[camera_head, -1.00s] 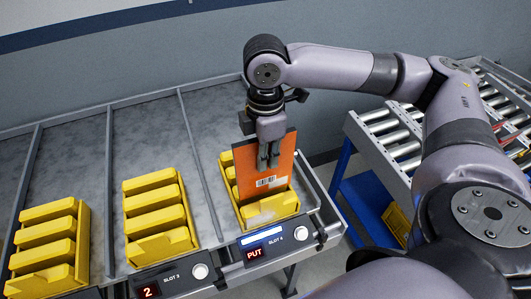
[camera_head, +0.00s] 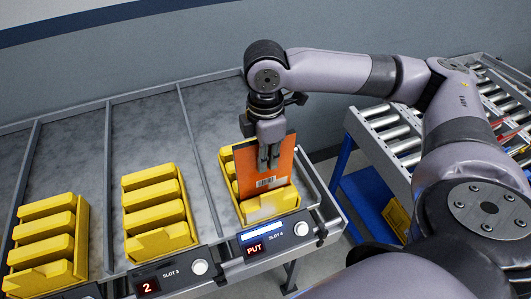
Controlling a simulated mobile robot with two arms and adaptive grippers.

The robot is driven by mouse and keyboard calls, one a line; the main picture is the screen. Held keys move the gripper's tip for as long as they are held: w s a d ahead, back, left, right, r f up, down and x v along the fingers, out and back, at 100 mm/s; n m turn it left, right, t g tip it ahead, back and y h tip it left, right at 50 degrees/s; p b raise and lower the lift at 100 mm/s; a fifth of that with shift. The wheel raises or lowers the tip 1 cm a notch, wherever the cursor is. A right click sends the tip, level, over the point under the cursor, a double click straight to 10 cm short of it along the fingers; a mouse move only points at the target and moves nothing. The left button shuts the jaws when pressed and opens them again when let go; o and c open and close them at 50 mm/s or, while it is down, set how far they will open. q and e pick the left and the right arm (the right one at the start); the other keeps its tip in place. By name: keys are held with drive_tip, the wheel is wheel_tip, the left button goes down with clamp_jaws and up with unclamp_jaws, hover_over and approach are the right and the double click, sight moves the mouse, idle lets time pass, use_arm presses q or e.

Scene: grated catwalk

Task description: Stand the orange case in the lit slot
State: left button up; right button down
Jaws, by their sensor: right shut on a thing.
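The orange case (camera_head: 280,160) is a thin upright panel with a white barcode label on its lower face. My right gripper (camera_head: 268,164) is shut on its upper part from above. The case stands nearly upright, its lower end among the ridges of the yellow rack (camera_head: 283,202) at slot 4. Its bottom edge is hidden, so I cannot tell if it rests on the rack's floor. Slot 4's display (camera_head: 255,249) reads PUT in red, below a lit white-blue bar (camera_head: 262,238). My left gripper is not in view.
The slot 3 rack (camera_head: 157,212) and another yellow rack (camera_head: 47,240) stand to the left, between grey dividers. Slot 3's display (camera_head: 147,287) shows 2. A roller conveyor (camera_head: 392,130) is at the right, past a gap. A wall is behind.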

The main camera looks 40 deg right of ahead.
drive_tip(key=shift+f+b, duration=0.95)
drive_tip(key=shift+f, duration=2.1)
drive_tip(key=c, duration=1.6)
unclamp_jaws()
drive_tip(key=shift+o, duration=0.4)
drive_tip(key=o, duration=0.3)
drive_tip(key=shift+o, duration=0.2)
drive_tip(key=shift+r, duration=0.1)
